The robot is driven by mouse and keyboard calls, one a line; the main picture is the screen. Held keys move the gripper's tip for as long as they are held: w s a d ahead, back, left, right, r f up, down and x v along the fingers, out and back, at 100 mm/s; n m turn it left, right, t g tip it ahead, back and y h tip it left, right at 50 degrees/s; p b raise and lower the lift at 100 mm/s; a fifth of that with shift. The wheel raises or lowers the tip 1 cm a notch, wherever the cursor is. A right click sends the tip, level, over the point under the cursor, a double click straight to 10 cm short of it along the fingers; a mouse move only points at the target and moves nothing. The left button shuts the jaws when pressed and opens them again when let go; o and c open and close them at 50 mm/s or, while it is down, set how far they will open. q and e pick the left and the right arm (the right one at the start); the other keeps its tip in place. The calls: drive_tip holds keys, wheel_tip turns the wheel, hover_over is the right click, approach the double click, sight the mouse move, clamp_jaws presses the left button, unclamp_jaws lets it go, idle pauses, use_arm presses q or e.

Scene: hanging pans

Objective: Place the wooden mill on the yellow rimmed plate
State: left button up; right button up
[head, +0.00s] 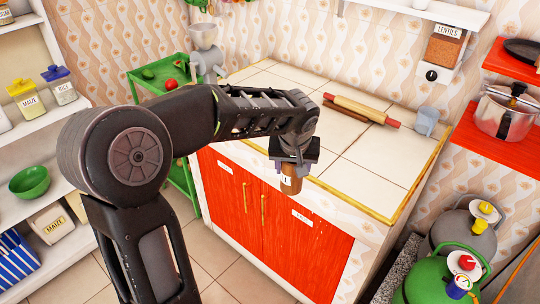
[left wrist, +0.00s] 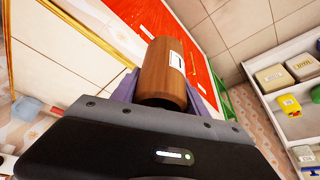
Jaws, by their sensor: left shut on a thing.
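My left gripper (head: 292,168) is shut on the wooden mill (head: 290,186), a brown cylinder with a white label. In the head view it holds the mill at the front edge of the tiled counter, in front of the red doors; I cannot tell its exact height. In the left wrist view the mill (left wrist: 165,69) sits between the purple-grey fingers (left wrist: 160,88). No yellow rimmed plate shows in either view. My right gripper is not in view.
The white tiled counter (head: 365,158) holds a rolling pin (head: 362,110) and a grey cup (head: 427,121) at the back. A green trolley (head: 160,75) stands left. Shelves (head: 20,135) line the left wall. Gas cylinders (head: 445,275) stand at lower right.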

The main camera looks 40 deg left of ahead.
use_arm(q)
drive_tip(key=d+f+m+h, duration=0.2)
drive_tip(key=d+f+m, duration=0.4)
drive_tip(key=d, duration=0.7)
drive_tip(key=shift+d+f+t, duration=0.15)
drive_tip(key=shift+f+t, duration=0.25)
drive_tip(key=shift+f, duration=0.2)
